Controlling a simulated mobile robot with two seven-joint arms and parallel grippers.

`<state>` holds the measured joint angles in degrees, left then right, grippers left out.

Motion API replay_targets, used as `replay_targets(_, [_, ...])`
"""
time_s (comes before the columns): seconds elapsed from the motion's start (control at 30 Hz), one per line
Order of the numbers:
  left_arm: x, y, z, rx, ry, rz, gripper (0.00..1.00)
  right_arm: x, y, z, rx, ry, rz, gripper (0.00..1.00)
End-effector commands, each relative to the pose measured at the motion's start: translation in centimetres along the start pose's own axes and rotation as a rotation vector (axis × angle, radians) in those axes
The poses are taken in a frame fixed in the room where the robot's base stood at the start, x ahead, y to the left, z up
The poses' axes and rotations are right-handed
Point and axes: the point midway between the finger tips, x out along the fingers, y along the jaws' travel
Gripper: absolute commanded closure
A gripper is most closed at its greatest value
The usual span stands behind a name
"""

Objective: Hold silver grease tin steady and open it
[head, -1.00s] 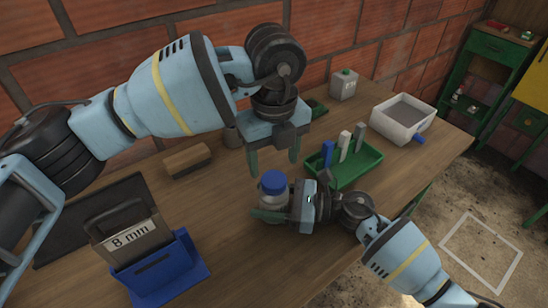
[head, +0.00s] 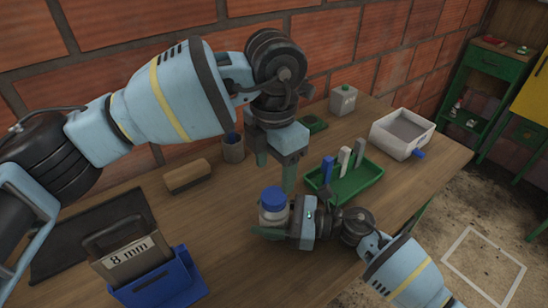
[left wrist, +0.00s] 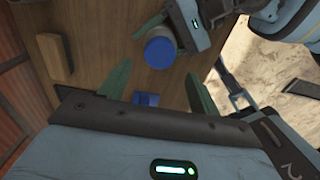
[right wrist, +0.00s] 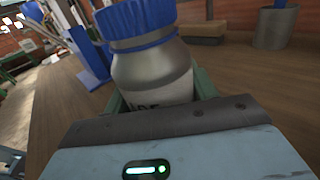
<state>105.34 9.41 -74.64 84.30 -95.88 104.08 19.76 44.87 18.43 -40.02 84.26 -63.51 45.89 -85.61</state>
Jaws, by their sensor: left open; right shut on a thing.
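The silver grease tin (head: 273,215) is a small round jar with a blue ridged lid (head: 272,196), upright over the table. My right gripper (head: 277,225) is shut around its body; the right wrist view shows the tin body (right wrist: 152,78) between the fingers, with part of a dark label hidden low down. The lid is on the tin. My left gripper (head: 276,174) is open and empty, pointing down above and just behind the lid. In the left wrist view the lid (left wrist: 160,50) lies ahead, beyond the two spread fingers, apart from them.
A green tray (head: 350,184) with upright blue, white and grey pieces stands close on the right. A blue holder (head: 180,282) with an "8 mm" plate is at front left. A wooden block (head: 187,176) and a grey cup (head: 233,150) stand behind. A white bin (head: 402,134) is farther right.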

Motion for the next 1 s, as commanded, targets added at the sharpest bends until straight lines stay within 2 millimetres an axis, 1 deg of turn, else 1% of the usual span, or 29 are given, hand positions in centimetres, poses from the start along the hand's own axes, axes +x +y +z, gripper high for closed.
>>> replay_targets(0.1, [-0.3,0.0,0.0,0.186,0.0,0.001,0.37,0.0,0.0,-0.1,0.0,0.001,0.0,1.0])
replay_targets(0.4, [-0.9,0.0,0.0,0.671,0.0,0.001,0.37,0.0,0.0,-0.1,0.0,0.001,0.0,1.0])
replay_targets(0.6, [-1.3,0.0,0.0,0.958,0.0,0.0,0.37,0.0,0.0,-0.1,0.0,0.001,0.0,1.0])
replay_targets(0.7, [-1.4,0.0,0.0,1.063,0.0,0.0,0.37,0.0,0.0,-0.1,0.0,0.001,0.0,1.0])
replay_targets(0.8, [-1.5,0.0,0.0,1.132,0.001,0.0,0.37,0.0,0.0,-0.1,0.0,0.001,0.0,1.0])
replay_targets(1.0, [-1.6,0.0,0.0,1.183,0.0,0.0,0.37,0.0,0.0,-0.1,0.001,0.001,0.0,1.0])
